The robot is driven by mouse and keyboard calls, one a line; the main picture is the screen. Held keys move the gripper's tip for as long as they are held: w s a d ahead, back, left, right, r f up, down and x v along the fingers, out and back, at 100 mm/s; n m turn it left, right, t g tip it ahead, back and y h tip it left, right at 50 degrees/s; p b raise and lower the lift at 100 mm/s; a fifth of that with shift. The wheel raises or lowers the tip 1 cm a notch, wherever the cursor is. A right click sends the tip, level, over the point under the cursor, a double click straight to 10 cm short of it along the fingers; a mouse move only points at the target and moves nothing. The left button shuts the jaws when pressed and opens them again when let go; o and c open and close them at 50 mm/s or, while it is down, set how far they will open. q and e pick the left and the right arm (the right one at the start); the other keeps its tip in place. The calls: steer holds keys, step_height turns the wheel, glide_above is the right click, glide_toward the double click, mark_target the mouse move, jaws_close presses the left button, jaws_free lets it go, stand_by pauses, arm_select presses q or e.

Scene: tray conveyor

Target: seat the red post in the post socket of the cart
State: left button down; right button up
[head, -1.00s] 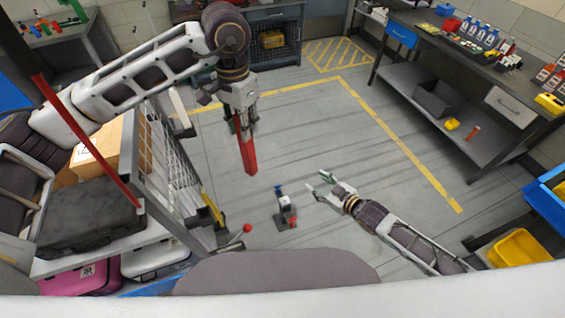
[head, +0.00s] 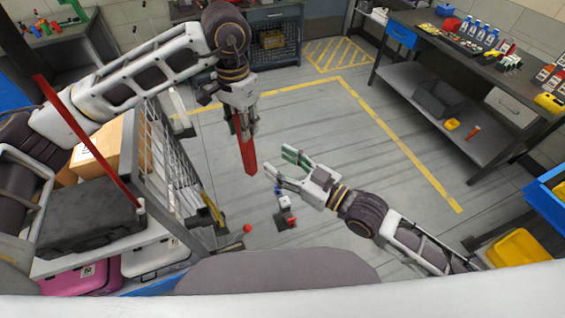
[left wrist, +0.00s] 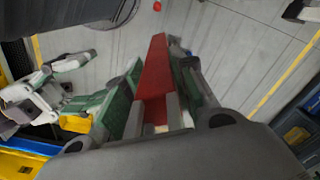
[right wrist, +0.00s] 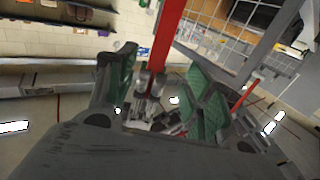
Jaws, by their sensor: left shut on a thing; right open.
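The red post (head: 247,150) hangs tilted slightly, lower end down, in my left gripper (head: 241,112), which is shut on its upper part. In the left wrist view the post (left wrist: 155,75) runs outward between the fingers (left wrist: 150,115). My right gripper (head: 279,166) is open and empty, just right of and below the post's lower end, apart from it in the head view. In the right wrist view a red bar (right wrist: 168,30) crosses the top, between the open fingers (right wrist: 160,90). The cart (head: 150,238) stands at left; I cannot make out its post socket.
A thin red pole (head: 85,140) slants over the cart's black case (head: 88,220) and cardboard box (head: 95,150). A small device (head: 286,205) is below my right gripper. A workbench (head: 470,60) stands right, blue and yellow bins lower right.

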mark_target(250, 144)
steer(key=shift+w+a, duration=0.1)
stand_by(0.5)
steer(key=shift+x, duration=5.9)
jaws_close()
arm_select(q)
steer(key=c, duration=1.1)
jaws_free()
arm_select(e)
steer(key=shift+r, duration=0.1)
arm_select(q)
steer(key=shift+r, duration=0.15)
steer(key=shift+r, duration=5.85)
